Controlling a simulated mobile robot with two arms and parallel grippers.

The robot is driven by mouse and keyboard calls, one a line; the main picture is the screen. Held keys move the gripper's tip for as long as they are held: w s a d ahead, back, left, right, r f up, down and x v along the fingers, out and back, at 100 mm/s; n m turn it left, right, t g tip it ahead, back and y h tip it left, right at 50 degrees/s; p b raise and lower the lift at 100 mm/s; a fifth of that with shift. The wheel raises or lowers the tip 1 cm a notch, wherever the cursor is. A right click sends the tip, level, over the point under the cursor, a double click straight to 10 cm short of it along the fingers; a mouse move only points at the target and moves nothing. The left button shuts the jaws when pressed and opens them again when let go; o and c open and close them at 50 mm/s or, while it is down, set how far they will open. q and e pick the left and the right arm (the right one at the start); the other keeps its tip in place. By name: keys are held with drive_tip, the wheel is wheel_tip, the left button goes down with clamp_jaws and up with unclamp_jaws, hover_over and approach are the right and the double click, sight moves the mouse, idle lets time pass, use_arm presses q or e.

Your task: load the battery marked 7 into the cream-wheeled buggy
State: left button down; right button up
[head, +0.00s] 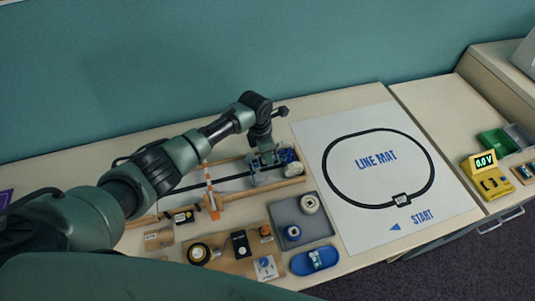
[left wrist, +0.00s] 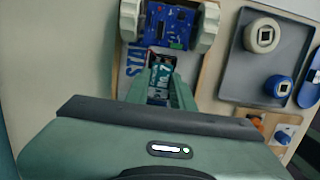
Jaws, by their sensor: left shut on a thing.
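My left gripper (head: 262,153) points down at the buggy (head: 268,172) on the wooden-edged track. In the left wrist view the gripper (left wrist: 162,92) is shut on a teal battery (left wrist: 162,78) with white lettering and what looks like a 7. The buggy (left wrist: 170,25) has a blue circuit board and pale cream wheels on both sides. The battery's far end is at the dark bay behind the board; I cannot tell how far in it sits. The head view hides the battery behind the gripper. My right gripper is not in view.
A grey tray (head: 285,216) holds two wheels, right of the track. A blue dish (head: 300,266) holds a small item. An orange-striped barrier (head: 211,192) stands left of the buggy. The white line mat (head: 376,215) is clear. A yellow tester (head: 492,183) reads 0.0 V.

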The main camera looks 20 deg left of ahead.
use_arm(q)
drive_tip(key=shift+p, duration=0.35)
drive_tip(key=shift+f, duration=0.1)
drive_tip(key=c, duration=0.7)
unclamp_jaws()
wheel_tip(320, 180, up, 6)
drive_tip(key=p, duration=0.7)
drive_tip(key=shift+p, duration=0.35)
drive_tip(key=shift+s, duration=0.1)
